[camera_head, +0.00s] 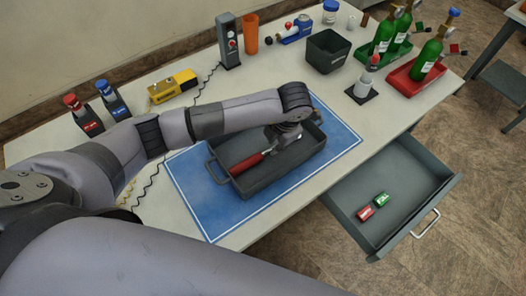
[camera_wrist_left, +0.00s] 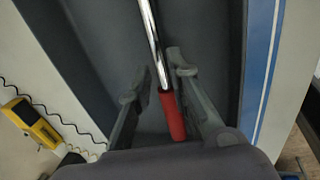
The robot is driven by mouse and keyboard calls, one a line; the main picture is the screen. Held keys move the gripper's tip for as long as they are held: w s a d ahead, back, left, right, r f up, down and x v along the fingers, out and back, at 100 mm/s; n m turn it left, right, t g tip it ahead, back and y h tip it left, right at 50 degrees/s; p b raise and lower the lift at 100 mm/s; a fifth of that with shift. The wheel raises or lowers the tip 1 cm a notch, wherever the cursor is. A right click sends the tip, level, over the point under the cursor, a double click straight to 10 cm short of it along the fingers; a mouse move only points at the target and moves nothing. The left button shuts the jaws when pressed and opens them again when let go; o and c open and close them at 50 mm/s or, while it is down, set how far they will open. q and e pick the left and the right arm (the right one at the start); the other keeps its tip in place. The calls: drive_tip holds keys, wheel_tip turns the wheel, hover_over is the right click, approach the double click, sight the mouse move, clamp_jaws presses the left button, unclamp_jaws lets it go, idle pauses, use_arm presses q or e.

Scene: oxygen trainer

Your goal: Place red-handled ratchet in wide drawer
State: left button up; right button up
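The red-handled ratchet (camera_head: 248,163) lies in a dark grey tray (camera_head: 213,172) on the blue mat. Its red handle (camera_wrist_left: 172,115) and shiny metal shaft show in the left wrist view. My left gripper (camera_head: 282,138) is low over the tray. In the left wrist view its fingers (camera_wrist_left: 158,72) stand apart, one on each side of the ratchet, with a gap visible. In the head view, my gripper hides the ratchet's far end. The wide drawer (camera_head: 410,215) is open at the right, below the tabletop. My right gripper is not in view.
The blue mat (camera_head: 200,205) is clear around the tray.

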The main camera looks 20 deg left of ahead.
use_arm(q)
drive_tip(key=shift+x, duration=1.6)
drive_tip(key=shift+w+d, duration=0.1)
drive_tip(key=shift+c, duration=0.2)
clamp_jaws()
drive_tip(key=shift+r, duration=0.1)
